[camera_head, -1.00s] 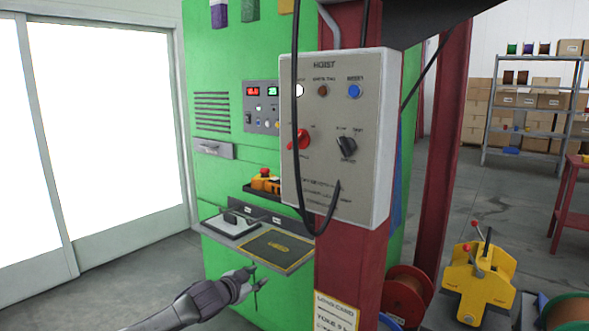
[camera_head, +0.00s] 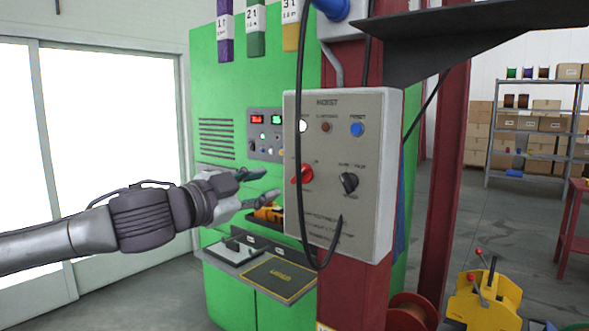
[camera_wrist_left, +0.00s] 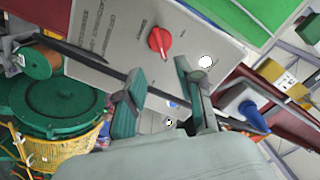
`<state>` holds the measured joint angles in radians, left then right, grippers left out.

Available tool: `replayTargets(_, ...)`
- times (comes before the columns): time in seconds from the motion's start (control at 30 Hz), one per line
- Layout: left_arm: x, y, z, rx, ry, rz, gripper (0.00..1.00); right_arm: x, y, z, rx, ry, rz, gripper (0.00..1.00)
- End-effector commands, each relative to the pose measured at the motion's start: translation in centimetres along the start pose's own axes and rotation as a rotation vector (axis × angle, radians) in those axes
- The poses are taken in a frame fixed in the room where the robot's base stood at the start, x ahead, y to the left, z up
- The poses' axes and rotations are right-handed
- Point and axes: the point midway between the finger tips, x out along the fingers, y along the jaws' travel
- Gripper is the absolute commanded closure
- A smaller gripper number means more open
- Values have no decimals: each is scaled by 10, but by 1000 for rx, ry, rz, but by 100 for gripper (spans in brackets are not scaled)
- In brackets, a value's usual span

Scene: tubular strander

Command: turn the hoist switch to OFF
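The grey HOIST box (camera_head: 372,232) is mounted on a red column. Its red rotary switch (camera_head: 302,174) is low on the left of the face. In the left wrist view the red switch (camera_wrist_left: 160,41) lies beyond the fingertips, its handle showing a pale line. My left gripper (camera_head: 268,183) is open and empty, left of the box, with its fingers pointing at the red switch but apart from it. The open fingers also show in the left wrist view (camera_wrist_left: 158,80). The small lettering around the switch is unreadable. My right gripper is out of view.
A black cable (camera_head: 299,80) hangs across the box's left side, close to the red switch. A black selector (camera_head: 348,183) and a blue button (camera_head: 357,129) share the panel. A green cabinet (camera_head: 213,95) with a shelf stands behind. A dark overhead plate (camera_head: 460,32) juts out above right.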

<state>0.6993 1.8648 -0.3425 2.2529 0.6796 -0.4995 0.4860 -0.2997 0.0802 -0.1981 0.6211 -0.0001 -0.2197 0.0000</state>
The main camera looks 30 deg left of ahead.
Motion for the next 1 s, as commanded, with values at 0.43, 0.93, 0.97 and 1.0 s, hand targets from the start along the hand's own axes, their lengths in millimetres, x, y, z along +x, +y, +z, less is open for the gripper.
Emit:
replayTargets(0.43, 61, -6, -4, -11, 1, -4, 64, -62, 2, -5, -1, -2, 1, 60)
replayTargets(0.93, 100, -2, 0, 0, -2, -3, 64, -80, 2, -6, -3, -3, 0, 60)
replayTargets(0.97, 100, -2, 0, 0, -2, -3, 64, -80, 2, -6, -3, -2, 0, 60)
replayTargets(1.0, 100, -2, 1, 0, -2, -3, 64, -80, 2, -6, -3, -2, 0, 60)
